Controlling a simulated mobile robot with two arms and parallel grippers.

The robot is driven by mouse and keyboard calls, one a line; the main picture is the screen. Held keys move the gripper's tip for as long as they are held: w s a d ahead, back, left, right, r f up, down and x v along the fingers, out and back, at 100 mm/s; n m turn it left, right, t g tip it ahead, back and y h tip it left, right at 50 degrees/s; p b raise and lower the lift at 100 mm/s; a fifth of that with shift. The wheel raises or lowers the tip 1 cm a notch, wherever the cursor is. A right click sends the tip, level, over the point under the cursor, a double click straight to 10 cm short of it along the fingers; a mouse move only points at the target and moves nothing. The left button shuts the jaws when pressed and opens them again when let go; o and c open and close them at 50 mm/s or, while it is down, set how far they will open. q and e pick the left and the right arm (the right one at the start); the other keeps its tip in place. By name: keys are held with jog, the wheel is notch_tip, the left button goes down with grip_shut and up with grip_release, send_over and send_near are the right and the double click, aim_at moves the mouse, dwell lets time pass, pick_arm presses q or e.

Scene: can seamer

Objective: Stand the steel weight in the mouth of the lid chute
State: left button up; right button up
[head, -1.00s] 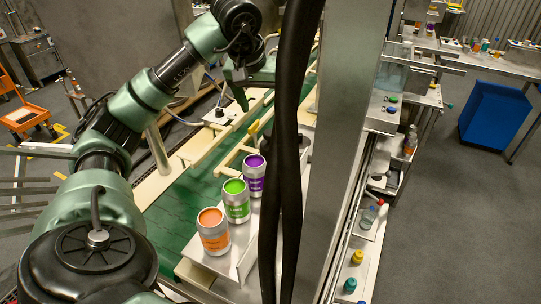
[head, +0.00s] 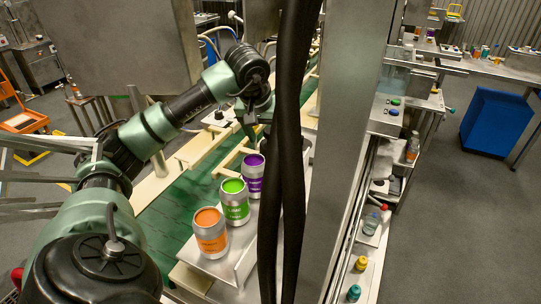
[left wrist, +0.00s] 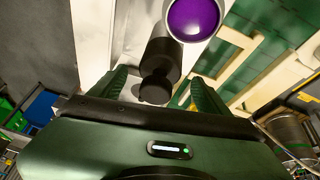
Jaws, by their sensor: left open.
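A dark steel weight (left wrist: 160,58), a cylinder with a narrower neck and knob, shows in the left wrist view. It stands on a pale surface beside a purple-topped can (left wrist: 193,17). My left gripper (left wrist: 158,80) is open, with one finger on each side of the weight's knob end; I see no clear contact. In the head view my left gripper (head: 250,130) points down just behind the purple can (head: 253,174). There the weight is hidden, probably by the black hoses. I cannot pick out the lid chute's mouth with certainty. My right gripper is not in view.
A green can (head: 235,203) and an orange can (head: 210,232) stand in a row with the purple one on a steel shelf (head: 243,262). A green conveyor (head: 175,205) with cream rails runs to the left. Black hoses (head: 288,190) and a steel column (head: 340,130) block the middle.

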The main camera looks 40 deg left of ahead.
pick_arm(q)
jog(key=shift+w+a+f, duration=0.1)
jog(key=shift+w+f, duration=0.15)
jog(key=shift+f, duration=0.45)
grip_shut()
jog(key=shift+r, duration=0.1)
